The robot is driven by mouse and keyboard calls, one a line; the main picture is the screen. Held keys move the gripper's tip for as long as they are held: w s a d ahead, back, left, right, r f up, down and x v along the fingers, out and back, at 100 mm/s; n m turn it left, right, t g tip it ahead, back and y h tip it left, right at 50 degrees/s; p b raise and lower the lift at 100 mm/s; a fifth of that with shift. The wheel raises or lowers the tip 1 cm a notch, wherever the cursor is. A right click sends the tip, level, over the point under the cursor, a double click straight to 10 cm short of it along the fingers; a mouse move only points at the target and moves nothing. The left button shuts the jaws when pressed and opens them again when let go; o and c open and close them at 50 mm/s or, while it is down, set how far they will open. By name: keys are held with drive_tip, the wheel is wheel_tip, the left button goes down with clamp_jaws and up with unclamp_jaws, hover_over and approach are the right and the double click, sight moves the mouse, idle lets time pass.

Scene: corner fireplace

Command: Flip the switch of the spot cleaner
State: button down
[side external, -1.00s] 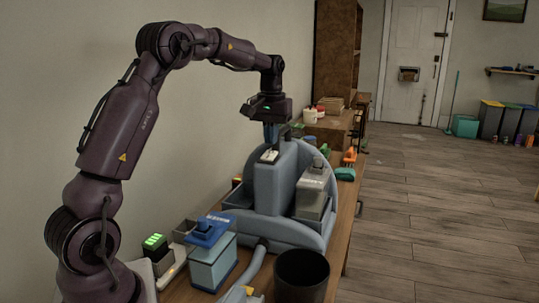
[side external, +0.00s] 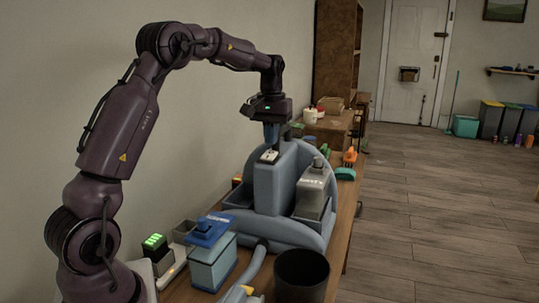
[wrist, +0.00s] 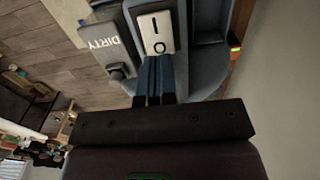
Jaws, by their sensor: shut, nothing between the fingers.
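The spot cleaner (side external: 268,190) is a blue-grey machine standing upright on the wooden table. Its switch (side external: 269,156) is a pale rocker on top of the central body. In the wrist view the switch (wrist: 155,32) shows an "I" and an "O", with the "O" end nearer my fingers. My gripper (side external: 271,144) points down just above the switch. In the wrist view its blue fingers (wrist: 155,62) are together and empty, over or close to the "O" end. I cannot tell whether they touch it.
A grey tank marked DIRTY (wrist: 112,42) sits beside the switch column. A wall runs along the left.

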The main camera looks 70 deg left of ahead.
sight(272, 152)
drive_tip(key=shift+f, duration=1.35)
idle(0.6)
drive_tip(key=shift+r, duration=3.55)
drive_tip(key=shift+w, duration=0.1)
drive_tip(key=shift+s+d+f+m, duration=0.2)
drive_tip(key=shift+s+f, duration=0.1)
drive_tip(key=shift+f, duration=0.35)
drive_tip(key=shift+s+d+f+m, duration=0.2)
drive_tip(key=shift+s+f, duration=0.05)
drive_tip(key=shift+f, duration=0.35)
drive_tip(key=s+d+r+m+t, duration=0.1)
drive_tip(key=s+d+m, duration=0.3)
drive_tip(key=s+d, duration=0.6)
drive_tip(key=s+d+r+m+t, duration=0.1)
drive_tip(key=s+d+m+t, duration=0.3)
drive_tip(key=s+d, duration=0.5)
drive_tip(key=d, duration=0.5)
drive_tip(key=shift+s+d+r+t, duration=0.25)
drive_tip(key=shift+s+d+t, duration=0.05)
drive_tip(key=shift+s+d, duration=0.1)
